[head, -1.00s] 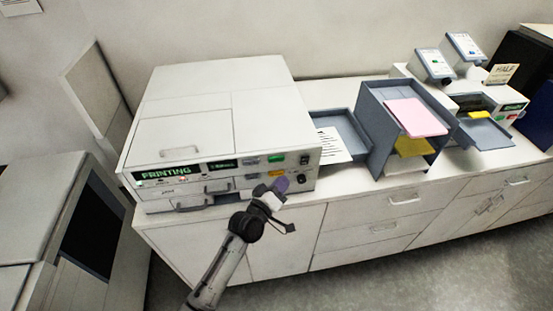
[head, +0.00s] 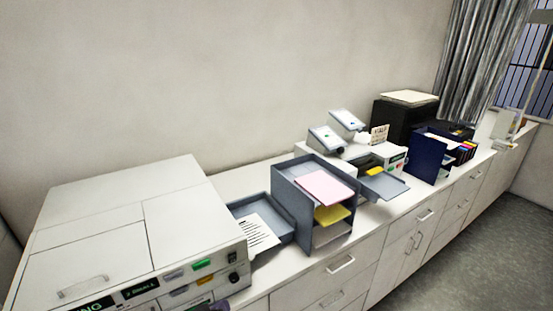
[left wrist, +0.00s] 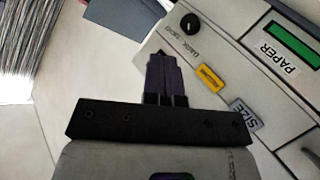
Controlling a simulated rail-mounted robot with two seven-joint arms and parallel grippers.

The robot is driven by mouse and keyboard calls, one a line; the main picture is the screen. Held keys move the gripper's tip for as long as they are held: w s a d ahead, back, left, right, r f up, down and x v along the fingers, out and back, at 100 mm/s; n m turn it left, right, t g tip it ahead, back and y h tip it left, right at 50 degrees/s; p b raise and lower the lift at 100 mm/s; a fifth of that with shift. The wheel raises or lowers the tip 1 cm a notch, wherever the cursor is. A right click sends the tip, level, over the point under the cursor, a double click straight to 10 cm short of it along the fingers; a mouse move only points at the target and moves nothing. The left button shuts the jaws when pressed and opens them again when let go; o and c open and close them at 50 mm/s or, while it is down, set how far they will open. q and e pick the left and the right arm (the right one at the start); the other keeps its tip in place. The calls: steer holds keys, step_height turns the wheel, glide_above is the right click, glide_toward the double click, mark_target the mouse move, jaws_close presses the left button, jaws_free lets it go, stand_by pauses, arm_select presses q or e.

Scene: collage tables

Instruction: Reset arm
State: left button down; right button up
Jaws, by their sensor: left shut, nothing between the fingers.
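My left gripper (left wrist: 163,62) is shut and empty in the left wrist view, its dark purple fingers together. It is in front of the printer's button panel (left wrist: 222,62), with a black knob, a yellow button and a green button labelled PAPER showing. Whether the fingers touch the panel I cannot tell. My right gripper is in neither view.
Right of the printer are a grey output tray (head: 281,231) with a printed sheet, a grey paper rack (head: 285,190) with pink and yellow paper, a smaller machine (head: 388,157), a black printer (head: 398,123) and a blue rack (head: 424,160). Floor (head: 460,255) is free at the lower right.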

arm_select(q)
steer(key=s+a+r+m+g+y+p, duration=0.2)
steer(key=s+a+r+y, duration=0.1)
steer(key=s, duration=0.6)
steer(key=s+a+r+m+g+y+p, duration=0.2)
steer(key=s+r+g, duration=0.1)
steer(key=s, duration=0.6)
steer(key=s+f+g+p, duration=0.2)
steer(key=s, duration=0.8)
steer(key=s+a+f+g+p, duration=0.1)
steer(key=s+f+g+p, duration=0.1)
steer(key=s, duration=0.9)
steer(key=shift+s+a+f+y+p, duration=0.15)
steer(key=shift+s+f+y+p, duration=0.15)
steer(key=shift+p, duration=0.25)
